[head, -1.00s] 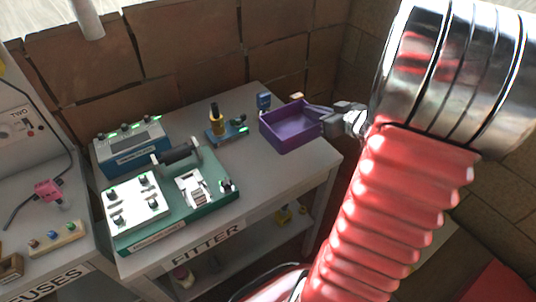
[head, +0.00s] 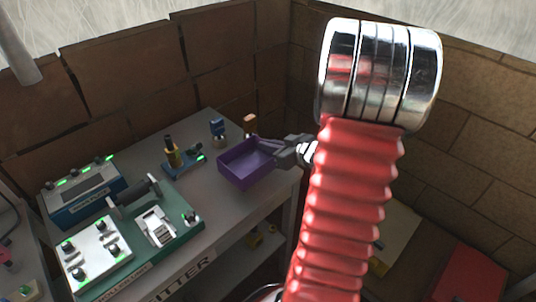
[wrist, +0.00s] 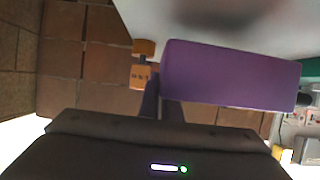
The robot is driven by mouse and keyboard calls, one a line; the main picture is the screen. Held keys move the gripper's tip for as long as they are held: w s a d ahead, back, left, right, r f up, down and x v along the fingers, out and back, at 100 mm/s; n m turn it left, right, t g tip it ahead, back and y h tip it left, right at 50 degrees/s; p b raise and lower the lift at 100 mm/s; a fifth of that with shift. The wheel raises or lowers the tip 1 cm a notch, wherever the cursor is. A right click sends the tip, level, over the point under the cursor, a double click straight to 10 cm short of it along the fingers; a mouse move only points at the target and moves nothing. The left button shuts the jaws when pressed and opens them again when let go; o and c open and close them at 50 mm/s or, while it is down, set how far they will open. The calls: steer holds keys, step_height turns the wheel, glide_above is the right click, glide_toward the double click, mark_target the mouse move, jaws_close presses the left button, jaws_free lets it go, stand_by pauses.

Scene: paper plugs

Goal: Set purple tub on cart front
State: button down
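The purple tub (head: 247,170) is an open, empty-looking box at the right end of the grey fitter bench (head: 235,205). My gripper (head: 272,147) reaches in from the right, and its fingers are closed on the tub's right wall. In the wrist view, the tub (wrist: 230,75) fills the upper right, with the dark fingers (wrist: 163,106) meeting its near edge. I cannot tell whether the tub's base touches the bench. I cannot make out a cart for certain.
A blue item (head: 218,130) and an orange block (head: 250,123) stand behind the tub. A yellow-and-black tool on a blue stand (head: 175,155) and a green fixture board (head: 150,240) are to its left. Brick walls close off the back; a red surface (head: 465,275) lies lower right.

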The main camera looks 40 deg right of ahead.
mark_target(267, 154)
steer(key=shift+f, duration=2.05)
steer(key=shift+f, duration=0.1)
steer(key=c, duration=2)
jaws_free()
steer(key=shift+s+d+r, duration=0.1)
steer(key=shift+s+r, duration=0.2)
steer(key=shift+s, duration=0.2)
steer(key=v, duration=1.1)
steer(key=shift+w, duration=0.1)
